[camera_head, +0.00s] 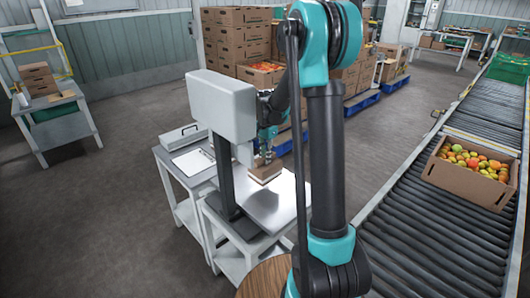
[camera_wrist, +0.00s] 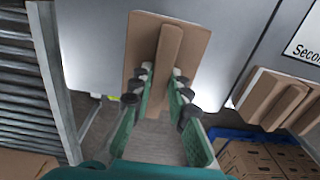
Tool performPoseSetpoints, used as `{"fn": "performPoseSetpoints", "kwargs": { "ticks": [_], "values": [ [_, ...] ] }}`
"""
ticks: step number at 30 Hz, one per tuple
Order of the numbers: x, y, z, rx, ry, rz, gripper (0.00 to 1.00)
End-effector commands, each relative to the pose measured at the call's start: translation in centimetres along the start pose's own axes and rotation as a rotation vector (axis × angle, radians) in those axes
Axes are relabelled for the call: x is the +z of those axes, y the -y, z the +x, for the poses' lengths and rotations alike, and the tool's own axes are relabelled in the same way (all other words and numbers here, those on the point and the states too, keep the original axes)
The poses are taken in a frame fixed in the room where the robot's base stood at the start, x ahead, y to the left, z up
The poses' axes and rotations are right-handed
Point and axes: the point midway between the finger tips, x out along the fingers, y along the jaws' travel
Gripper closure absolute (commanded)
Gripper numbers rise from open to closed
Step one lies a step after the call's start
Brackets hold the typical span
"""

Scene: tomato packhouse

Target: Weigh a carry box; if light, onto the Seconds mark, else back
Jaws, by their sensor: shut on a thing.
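A brown carry box (camera_head: 265,172) with a raised handle strip is at the far end of the weighing scale's pale plate (camera_head: 272,205). I cannot tell if it touches the plate. My gripper (camera_head: 267,155) points down at it. In the wrist view, the carry box (camera_wrist: 143,50) sits ahead of my gripper (camera_wrist: 165,85), whose fingers are shut on its handle. The scale's grey display housing (camera_head: 222,105) stands on a post with its back to me, so no reading shows. The Seconds mark (camera_wrist: 305,45) is partly visible at the upper right of the wrist view.
More carry boxes (camera_wrist: 268,98) lie at the right of the wrist view. A roller conveyor (camera_head: 400,250) with a tomato carton (camera_head: 465,184) runs along the right. Stacked cartons (camera_head: 240,45) stand behind.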

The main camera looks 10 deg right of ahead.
Motion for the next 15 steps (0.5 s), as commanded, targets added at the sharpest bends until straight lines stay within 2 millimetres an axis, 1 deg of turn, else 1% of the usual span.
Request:
{"fn": "performPoseSetpoints", "kwargs": {
  "ticks": [9,15],
  "values": [
    [0.0,-0.1,2.9,0.000,0.000,-0.001,1.00],
    [0.0,-0.1,4.3,0.000,0.000,-0.001,1.00]
  ]
}}
